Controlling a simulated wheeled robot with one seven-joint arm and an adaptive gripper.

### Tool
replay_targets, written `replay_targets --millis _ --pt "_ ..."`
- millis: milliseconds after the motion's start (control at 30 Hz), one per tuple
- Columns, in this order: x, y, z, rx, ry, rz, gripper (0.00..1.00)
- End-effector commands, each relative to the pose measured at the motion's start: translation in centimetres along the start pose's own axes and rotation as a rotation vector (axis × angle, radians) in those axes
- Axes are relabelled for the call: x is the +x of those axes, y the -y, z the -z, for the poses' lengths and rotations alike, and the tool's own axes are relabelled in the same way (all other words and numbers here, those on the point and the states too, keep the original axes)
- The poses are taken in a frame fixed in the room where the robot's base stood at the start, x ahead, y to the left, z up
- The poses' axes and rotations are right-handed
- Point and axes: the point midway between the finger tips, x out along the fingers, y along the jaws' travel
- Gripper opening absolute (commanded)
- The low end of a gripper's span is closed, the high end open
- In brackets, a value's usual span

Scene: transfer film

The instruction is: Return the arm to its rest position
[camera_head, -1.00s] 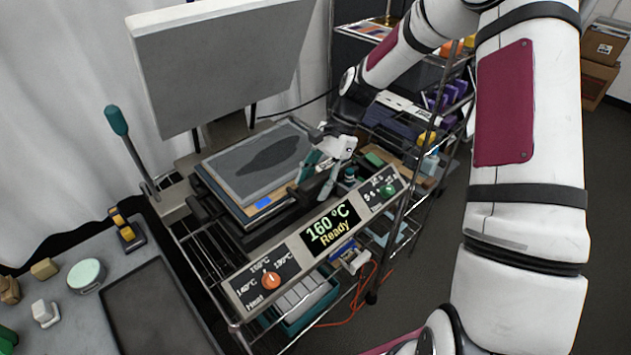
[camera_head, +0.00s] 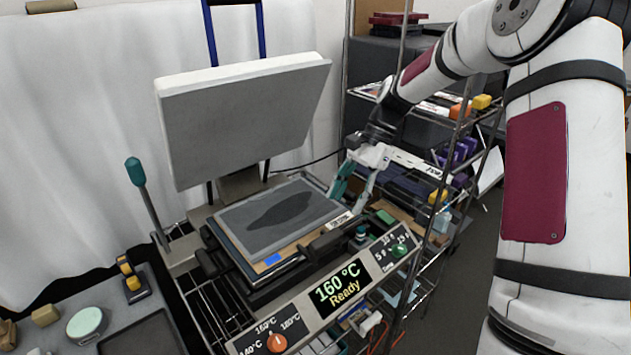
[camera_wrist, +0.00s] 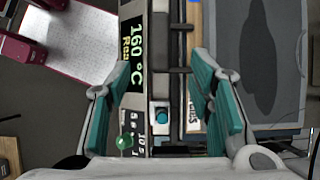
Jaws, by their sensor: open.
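My gripper (camera_head: 352,190) is open with teal finger pads, and nothing is between them. It hangs above the right edge of the heat press, apart from it. The wrist view also shows the gripper (camera_wrist: 168,105), with the press's front panel and a teal button below the gap. A grey sheet with a dark leaf-like shape (camera_head: 282,212) lies on the press's lower bed. The display (camera_head: 339,287) reads 160 °C Ready. The grey upper platen (camera_head: 245,120) is raised and tilted back. My arm reaches in from the right.
A wire shelf rack (camera_head: 455,150) with coloured boxes stands behind and right of the gripper. A teal-tipped lever (camera_head: 137,175) rises at the press's left. A grey side table with a round mint tin (camera_head: 86,325) is at lower left. Floor shows at right.

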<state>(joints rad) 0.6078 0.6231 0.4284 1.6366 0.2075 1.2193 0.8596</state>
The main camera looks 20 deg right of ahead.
Motion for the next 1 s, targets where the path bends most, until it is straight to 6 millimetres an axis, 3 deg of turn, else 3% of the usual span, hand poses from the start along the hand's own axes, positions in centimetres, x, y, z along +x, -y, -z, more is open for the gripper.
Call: replay_targets --millis 167,367,700,1000 --pt "-0.5 -0.2 -0.7 -0.024 -0.022 -0.005 0.48" --pt "-2.5 -1.8 -4.7 -0.183 -0.16 -0.032 0.48" --pt "-6.3 -7.5 -12.6 -0.54 -0.439 -0.074 0.48" --pt "-8.0 -13.8 -18.0 -0.846 -0.649 -0.08 0.48"
